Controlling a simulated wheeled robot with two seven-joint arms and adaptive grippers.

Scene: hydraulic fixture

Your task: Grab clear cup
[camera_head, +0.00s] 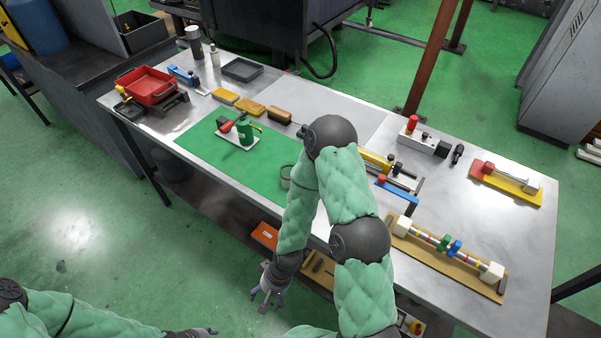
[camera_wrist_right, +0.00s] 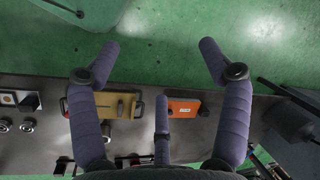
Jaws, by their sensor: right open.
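A clear cup (camera_head: 286,176) stands on the green mat (camera_head: 200,138) on the workbench, near the mat's right side. My right arm's links partly hide it in the head view. My right gripper (camera_head: 267,297) hangs in front of the bench's front edge, below the tabletop and apart from the cup. In the wrist view its fingers (camera_wrist_right: 160,62) are spread wide with nothing between them. I cannot make out the cup in the wrist view. Only a small part of my left gripper (camera_head: 198,332) shows at the bottom of the head view; its opening cannot be judged.
A lower shelf carries an orange box (camera_head: 265,235), also in the wrist view (camera_wrist_right: 183,108). Fixtures crowd the bench's right half. The mat's front left is clear.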

